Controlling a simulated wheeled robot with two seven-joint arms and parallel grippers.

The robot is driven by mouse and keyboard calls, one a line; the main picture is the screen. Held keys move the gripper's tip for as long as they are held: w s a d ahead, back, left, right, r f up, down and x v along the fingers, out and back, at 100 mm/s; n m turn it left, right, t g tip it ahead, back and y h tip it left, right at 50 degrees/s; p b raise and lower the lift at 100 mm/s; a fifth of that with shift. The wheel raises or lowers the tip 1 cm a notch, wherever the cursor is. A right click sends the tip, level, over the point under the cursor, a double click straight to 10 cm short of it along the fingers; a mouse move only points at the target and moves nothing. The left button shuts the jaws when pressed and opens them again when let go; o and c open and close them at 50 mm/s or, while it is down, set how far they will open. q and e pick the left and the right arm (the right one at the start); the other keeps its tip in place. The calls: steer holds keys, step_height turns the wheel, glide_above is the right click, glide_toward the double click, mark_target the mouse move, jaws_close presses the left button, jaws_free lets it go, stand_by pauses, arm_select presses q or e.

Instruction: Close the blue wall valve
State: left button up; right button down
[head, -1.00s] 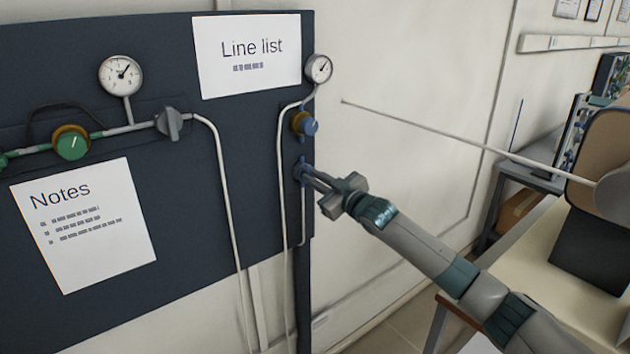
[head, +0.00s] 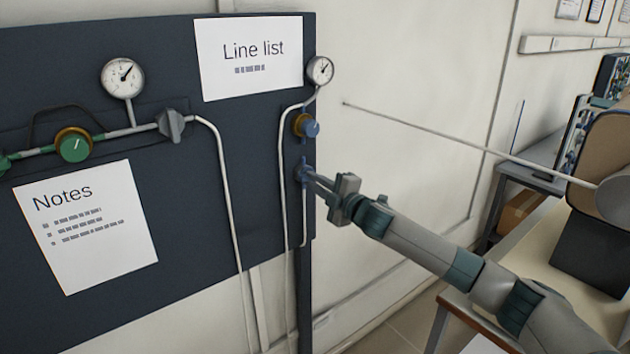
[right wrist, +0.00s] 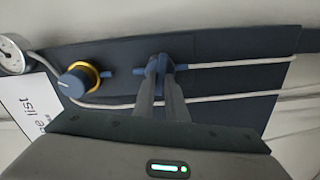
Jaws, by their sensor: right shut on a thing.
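The blue wall valve (head: 299,171) is a small blue fitting low on the right edge of the dark wall panel. My right gripper (head: 309,176) reaches it from the right, its fingers shut on the handle. In the right wrist view the two fingers (right wrist: 161,70) close on the blue valve (right wrist: 139,72), which sits on a thin white pipe. The fingers hide part of the handle, so its exact angle is hard to tell. My left gripper is not in view.
A blue knob with a yellow ring (head: 310,128) sits just above the valve, below a round gauge (head: 320,70). A green knob (head: 74,146), a grey handle (head: 171,125) and another gauge (head: 123,77) are further left. A table (head: 528,262) stands at right.

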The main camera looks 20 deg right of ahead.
steer(key=shift+f+n, duration=0.15)
steer(key=shift+n, duration=1.15)
steer(key=c, duration=1.8)
jaws_free()
steer(key=b+v, duration=0.5)
steer(key=v, duration=1.2)
steer(key=shift+s+b, duration=0.2)
steer(key=shift+b, duration=0.2)
